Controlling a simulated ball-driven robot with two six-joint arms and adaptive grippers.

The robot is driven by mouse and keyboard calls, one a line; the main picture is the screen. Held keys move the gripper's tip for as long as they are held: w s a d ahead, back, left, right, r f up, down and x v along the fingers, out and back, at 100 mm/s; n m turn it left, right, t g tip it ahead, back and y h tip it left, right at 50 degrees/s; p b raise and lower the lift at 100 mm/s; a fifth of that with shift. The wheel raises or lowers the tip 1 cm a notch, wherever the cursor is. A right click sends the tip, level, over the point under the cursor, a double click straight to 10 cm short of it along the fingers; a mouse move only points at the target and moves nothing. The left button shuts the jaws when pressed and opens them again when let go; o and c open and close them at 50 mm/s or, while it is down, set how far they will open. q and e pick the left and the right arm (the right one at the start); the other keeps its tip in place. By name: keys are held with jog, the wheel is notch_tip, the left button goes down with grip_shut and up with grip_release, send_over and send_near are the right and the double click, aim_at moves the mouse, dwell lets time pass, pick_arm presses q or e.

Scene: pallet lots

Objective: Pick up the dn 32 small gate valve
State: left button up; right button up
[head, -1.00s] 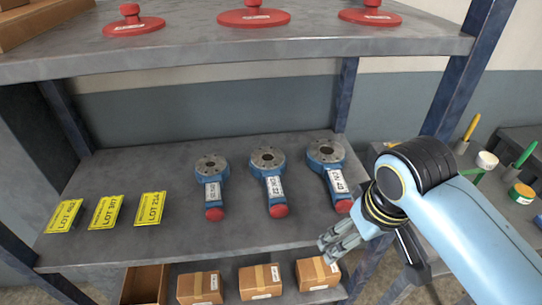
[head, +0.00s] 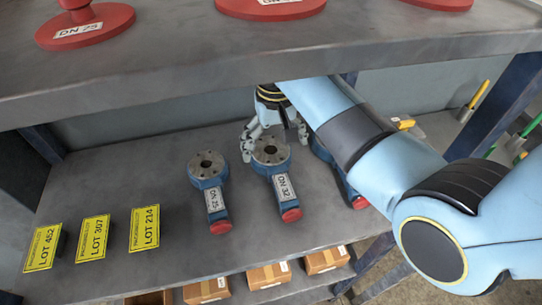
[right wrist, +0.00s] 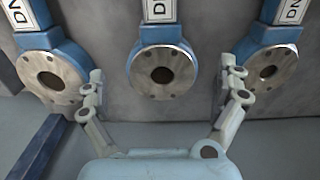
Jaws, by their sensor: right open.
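The DN 32 small gate valve (head: 283,186) is the middle of three blue valves lying on the middle shelf. It has a grey round flange, a white label and a red end cap. My right gripper (head: 275,140) is open at its flange end, with the fingers apart around the flange. In the right wrist view, the middle valve's flange (right wrist: 162,70) lies between the two spread fingers (right wrist: 165,77), with gaps on both sides. The valve still rests on the shelf. My left gripper is out of view.
A smaller valve (head: 209,187) lies to the left. A larger valve (head: 330,158) lies to the right, partly hidden by my right arm. Yellow lot signs (head: 93,234) stand further left. The upper shelf (head: 200,68) with red items is close above my arm. Boxes (head: 205,289) sit below.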

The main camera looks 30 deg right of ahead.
aim_at(274, 156)
notch_tip(274, 156, down, 2)
jog(key=shift+w+f+p, duration=0.1)
jog(key=shift+f+p, duration=0.15)
jog(key=shift+p, duration=0.1)
notch_tip(274, 156, down, 3)
jog(key=shift+f, duration=0.15)
jog(key=shift+a, duration=0.1)
jog(key=c, duration=1.2)
jog(key=shift+w, duration=0.1)
jog(key=shift+c, duration=0.9)
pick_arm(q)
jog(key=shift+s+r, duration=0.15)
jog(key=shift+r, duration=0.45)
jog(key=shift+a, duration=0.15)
pick_arm(e)
jog(key=shift+r, duration=0.25)
